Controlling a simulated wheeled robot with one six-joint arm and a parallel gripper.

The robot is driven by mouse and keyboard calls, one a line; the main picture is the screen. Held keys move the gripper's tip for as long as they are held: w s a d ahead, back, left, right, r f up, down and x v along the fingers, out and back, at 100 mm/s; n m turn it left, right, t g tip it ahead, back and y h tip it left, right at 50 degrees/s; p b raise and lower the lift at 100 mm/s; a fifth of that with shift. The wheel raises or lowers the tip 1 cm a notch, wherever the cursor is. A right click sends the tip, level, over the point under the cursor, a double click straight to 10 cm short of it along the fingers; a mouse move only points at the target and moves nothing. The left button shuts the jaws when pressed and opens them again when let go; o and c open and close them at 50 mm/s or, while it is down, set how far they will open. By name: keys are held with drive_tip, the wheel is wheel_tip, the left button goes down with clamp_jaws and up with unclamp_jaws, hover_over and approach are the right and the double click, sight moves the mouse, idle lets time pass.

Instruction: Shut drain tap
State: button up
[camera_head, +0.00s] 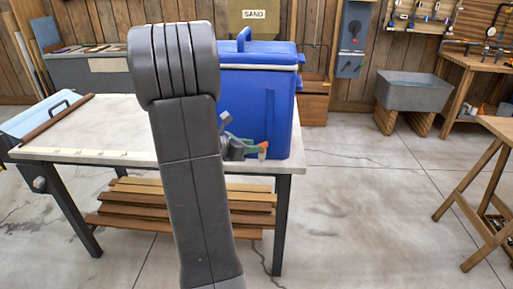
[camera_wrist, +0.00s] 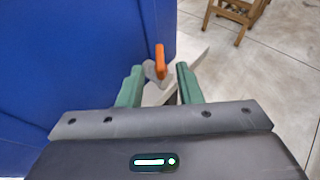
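A blue cooler (camera_head: 262,95) with a lid and top handle stands on the workbench (camera_head: 95,125); its blue wall fills the left of the wrist view (camera_wrist: 70,60). Low on it is the drain tap, with an orange lever (camera_wrist: 160,58) standing roughly upright in the wrist view and a grey body (camera_wrist: 152,72) below. The lever also shows in the head view (camera_head: 263,150). My gripper (camera_wrist: 160,68) is open, its green fingers on either side of the lever's line, with gaps showing. Whether the lever lies between the tips or just beyond them I cannot tell.
My arm hides part of the bench and cooler. Wooden slats (camera_head: 135,205) lie on the bench's lower shelf. A grey tub (camera_head: 412,92) stands at the back right, and a wooden trestle (camera_head: 485,190) at the right. The concrete floor between is clear.

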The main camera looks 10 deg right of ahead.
drive_tip(key=shift+x, duration=1.4)
clamp_jaws()
drive_tip(key=p, duration=0.1)
drive_tip(key=m+g+p, duration=0.1)
drive_tip(key=m+g+h+p, duration=0.1)
drive_tip(key=shift+w+a+r, duration=0.15)
drive_tip(key=shift+w+r, duration=0.1)
drive_tip(key=shift+w, duration=0.1)
drive_tip(key=shift+w+m+g+p, duration=0.1)
drive_tip(key=shift+m+g+p, duration=0.5)
drive_tip(key=shift+m+g, duration=0.4)
drive_tip(key=shift+f+m+g, duration=0.2)
drive_tip(key=shift+m+g, duration=0.1)
drive_tip(key=shift+g, duration=0.2)
